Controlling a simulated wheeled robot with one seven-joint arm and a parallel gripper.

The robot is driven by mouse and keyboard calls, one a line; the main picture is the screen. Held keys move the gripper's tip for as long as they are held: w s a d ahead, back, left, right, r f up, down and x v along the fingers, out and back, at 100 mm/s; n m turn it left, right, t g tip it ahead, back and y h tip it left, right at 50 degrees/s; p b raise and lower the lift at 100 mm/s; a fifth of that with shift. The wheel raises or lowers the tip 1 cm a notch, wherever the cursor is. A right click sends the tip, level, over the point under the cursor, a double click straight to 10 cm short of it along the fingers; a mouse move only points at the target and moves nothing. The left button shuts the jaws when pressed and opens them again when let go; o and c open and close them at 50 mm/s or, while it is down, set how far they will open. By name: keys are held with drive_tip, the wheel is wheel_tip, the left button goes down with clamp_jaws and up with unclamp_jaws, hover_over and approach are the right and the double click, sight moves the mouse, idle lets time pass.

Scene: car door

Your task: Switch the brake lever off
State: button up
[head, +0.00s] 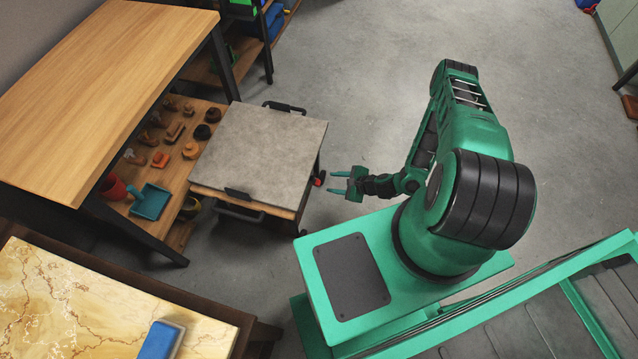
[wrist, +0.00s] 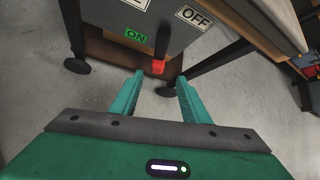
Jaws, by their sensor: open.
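The brake lever (wrist: 162,44) is black with a red tip (wrist: 158,66), on the grey side panel of a small wheeled cart. In the wrist view it sits just right of a green ON label (wrist: 135,36); a white OFF label (wrist: 193,15) is up and to its right. In the head view only the red tip (head: 319,179) shows, at the cart's right side. My gripper (head: 330,182) is open and empty, its fingers toward the lever. In the wrist view the fingertips (wrist: 160,76) lie to either side of the red tip; contact cannot be told.
The cart's grey top (head: 262,150) is bare. Left of it stands a wooden table (head: 100,85) with a lower shelf of small objects. A marble-patterned table (head: 75,310) with a blue block is at lower left. Floor beyond the cart, to its upper right, is clear.

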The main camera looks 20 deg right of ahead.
sight(319, 182)
drive_tip(key=x, duration=1.1)
drive_tip(key=shift+s+f, duration=0.2)
clamp_jaws()
